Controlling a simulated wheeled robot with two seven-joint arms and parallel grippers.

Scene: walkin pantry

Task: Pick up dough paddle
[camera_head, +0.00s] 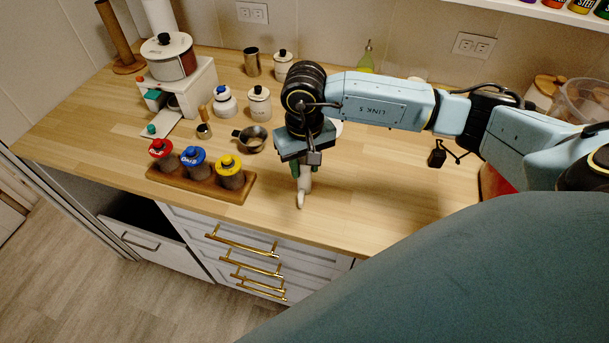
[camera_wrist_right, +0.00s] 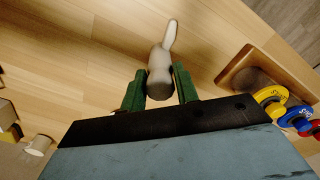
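The dough paddle (camera_head: 302,187) is a pale, slim piece with a narrow end. In the head view it shows below my right gripper (camera_head: 301,168), its narrow end pointing toward the counter's front edge. In the right wrist view the paddle (camera_wrist_right: 165,50) has its thick end between the two green fingers of my right gripper (camera_wrist_right: 160,82). Whether the paddle touches the counter is hard to tell. My left gripper is not in view.
A wooden rack (camera_head: 210,189) with red, blue and yellow-lidded jars stands left of the paddle. A small metal pan (camera_head: 251,140) and white canisters (camera_head: 260,104) stand behind.

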